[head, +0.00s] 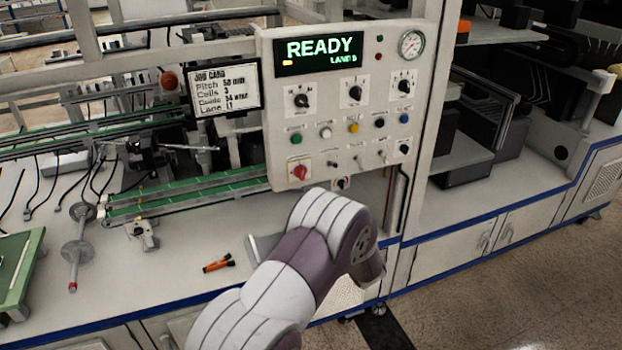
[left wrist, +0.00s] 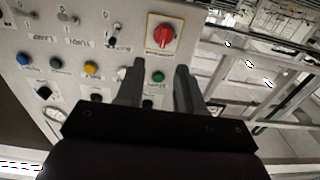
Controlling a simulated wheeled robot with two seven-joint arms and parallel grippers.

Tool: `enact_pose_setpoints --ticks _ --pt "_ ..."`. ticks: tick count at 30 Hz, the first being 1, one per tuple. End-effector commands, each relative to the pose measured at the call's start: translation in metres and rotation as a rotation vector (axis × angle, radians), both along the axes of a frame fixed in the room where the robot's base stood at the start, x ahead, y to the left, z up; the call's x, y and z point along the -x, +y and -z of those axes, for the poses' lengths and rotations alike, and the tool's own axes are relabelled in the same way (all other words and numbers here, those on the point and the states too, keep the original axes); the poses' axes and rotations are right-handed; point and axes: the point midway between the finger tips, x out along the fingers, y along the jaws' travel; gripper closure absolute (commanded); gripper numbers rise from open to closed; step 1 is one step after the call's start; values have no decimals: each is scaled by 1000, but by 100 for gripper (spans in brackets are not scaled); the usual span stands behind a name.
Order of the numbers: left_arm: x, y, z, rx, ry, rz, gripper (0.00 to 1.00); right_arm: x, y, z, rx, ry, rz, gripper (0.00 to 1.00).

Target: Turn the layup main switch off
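The main switch is a red rotary knob (head: 299,172) on a yellow plate at the lower left of the control panel (head: 343,110). In the left wrist view the panel appears turned over, with the red knob (left wrist: 163,35) at the top, beyond the fingertips. My left gripper (left wrist: 158,75) is open and empty; its two fingers stand apart, with a green button showing between them. The fingers look apart from the knob. In the head view my left arm comes up from below in front of the bench, and its gripper is hidden. My right gripper is not in view.
The lit display (head: 318,52) reads READY, LANE 5. Several black selectors, coloured buttons and small toggles surround the knob. A job card (head: 224,88) stands left of the panel. An orange-and-black tool (head: 218,263) lies on the bench below.

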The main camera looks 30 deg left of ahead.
Motion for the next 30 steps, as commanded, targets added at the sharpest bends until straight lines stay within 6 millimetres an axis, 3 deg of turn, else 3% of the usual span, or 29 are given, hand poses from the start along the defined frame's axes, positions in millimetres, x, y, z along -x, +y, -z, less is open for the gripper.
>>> enact_pose_setpoints --ticks 6,12,24,27,28,30 --pt "-36 45 -4 2 -1 -3 63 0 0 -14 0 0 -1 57" --pt "-62 73 -3 2 -1 2 63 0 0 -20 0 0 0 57" --pt "-71 83 -2 3 -2 4 63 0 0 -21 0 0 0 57" --pt "-71 83 -2 3 -2 4 95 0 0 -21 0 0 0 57" --pt "-71 83 -2 3 -2 4 100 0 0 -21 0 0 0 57" --pt "-71 83 -2 3 -2 4 100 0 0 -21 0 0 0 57"
